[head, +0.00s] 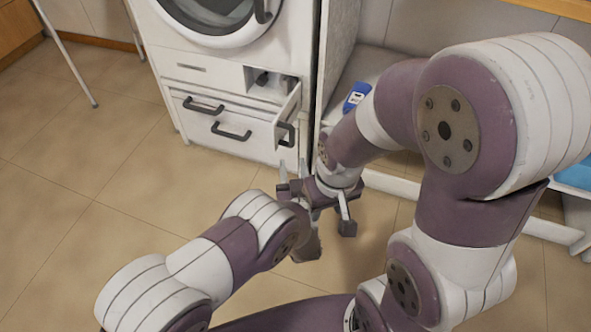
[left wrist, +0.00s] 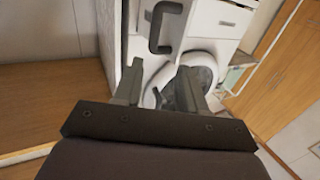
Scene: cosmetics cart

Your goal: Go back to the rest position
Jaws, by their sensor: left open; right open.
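My left gripper (head: 293,176) is open, close in front of the white washing machine's lower drawers in the head view. In the left wrist view its two fingers (left wrist: 160,88) are spread with nothing between them. My right gripper (head: 330,212) is open, slightly lower and just to the right of the left one. The two grippers overlap in the head view, and I cannot tell whether they touch. Neither visibly holds anything.
A dark handle (left wrist: 165,27) shows in the left wrist view. A blue bottle (head: 356,97) stands on the shelf to the right. Tiled floor (head: 75,190) is clear at left.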

